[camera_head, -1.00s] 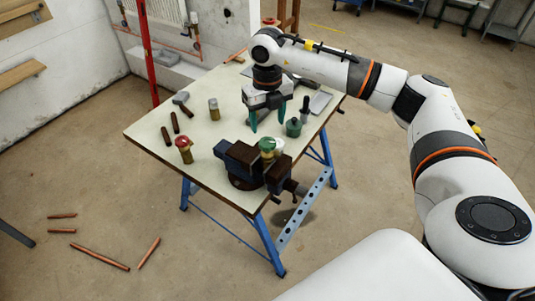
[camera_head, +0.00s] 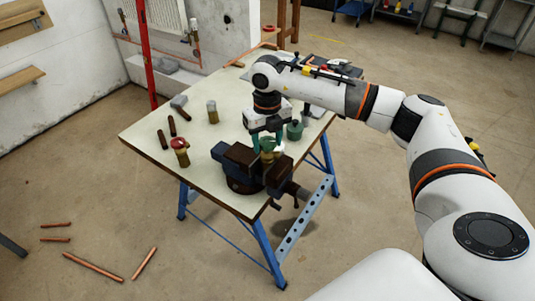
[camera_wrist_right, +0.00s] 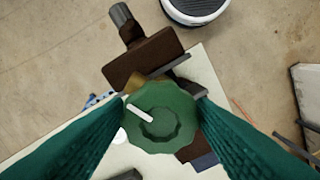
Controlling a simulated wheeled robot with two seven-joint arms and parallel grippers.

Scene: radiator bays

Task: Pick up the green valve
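The green valve (camera_head: 267,144) has a green scalloped knob on a brass-coloured body and sits at the dark vise (camera_head: 240,163) on the table's front part. My right gripper (camera_head: 268,141) is just above it, pointing down, with a teal finger on each side. In the right wrist view the green knob (camera_wrist_right: 162,117) lies between the two teal fingers, which are spread about as wide as the knob. Firm contact cannot be made out. The valve's lower body is mostly hidden under the knob. My left gripper is not in view.
A red-topped valve (camera_head: 180,149) and a grey-topped brass part (camera_head: 212,111) stand on the table (camera_head: 205,140). A dark green pot (camera_head: 294,131) stands close to my right gripper. Copper pipes (camera_head: 93,266) lie on the floor. The table's left middle has free room.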

